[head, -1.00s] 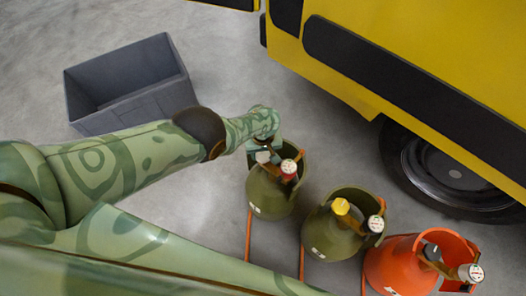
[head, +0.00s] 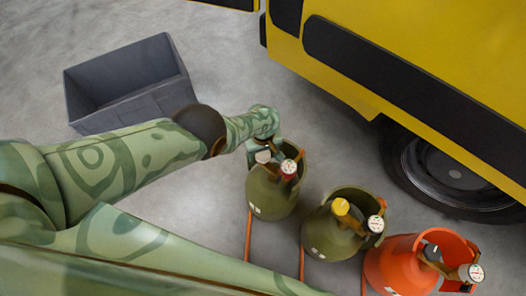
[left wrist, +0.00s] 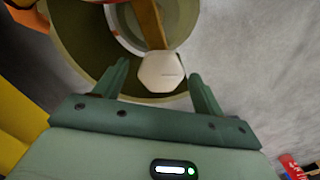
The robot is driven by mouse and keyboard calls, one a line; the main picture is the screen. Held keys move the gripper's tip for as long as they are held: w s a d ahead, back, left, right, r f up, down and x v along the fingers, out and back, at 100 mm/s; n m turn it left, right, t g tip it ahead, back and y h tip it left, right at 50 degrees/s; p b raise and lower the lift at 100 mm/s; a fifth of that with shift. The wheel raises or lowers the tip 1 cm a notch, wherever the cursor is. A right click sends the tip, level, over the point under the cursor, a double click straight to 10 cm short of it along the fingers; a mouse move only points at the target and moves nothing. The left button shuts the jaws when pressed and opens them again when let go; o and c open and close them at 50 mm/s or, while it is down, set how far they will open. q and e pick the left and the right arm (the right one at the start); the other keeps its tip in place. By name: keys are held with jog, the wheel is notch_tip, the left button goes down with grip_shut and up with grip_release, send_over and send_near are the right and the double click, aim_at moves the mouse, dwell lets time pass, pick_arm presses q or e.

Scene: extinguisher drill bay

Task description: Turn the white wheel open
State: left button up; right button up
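The white wheel (head: 263,156) sits on top of the left dark olive cylinder (head: 272,193), inside its collar. In the left wrist view the white wheel (left wrist: 161,74) is a many-sided knob at the end of a brown valve body. My left gripper (head: 260,146) is at the wheel in the head view. In the left wrist view my left gripper (left wrist: 159,70) is open, with one finger on each side of the wheel. Gaps show between the wheel and both fingers. My right gripper is not in view.
A second olive cylinder (head: 334,229) with a yellow wheel (head: 340,206) and an orange cylinder (head: 400,268) stand to the right. A yellow vehicle (head: 430,60) with a black wheel is behind them. A grey bin (head: 150,105) stands at the upper left on open floor.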

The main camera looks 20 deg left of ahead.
aim_at(263, 154)
pick_arm(q)
notch_tip(263, 154, up, 16)
jog(key=p, duration=1.1)
jog(key=shift+r, duration=0.2)
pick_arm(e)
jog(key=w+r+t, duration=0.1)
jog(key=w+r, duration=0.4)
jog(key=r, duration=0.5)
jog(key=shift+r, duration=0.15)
pick_arm(q)
jog(key=shift+f, duration=0.1)
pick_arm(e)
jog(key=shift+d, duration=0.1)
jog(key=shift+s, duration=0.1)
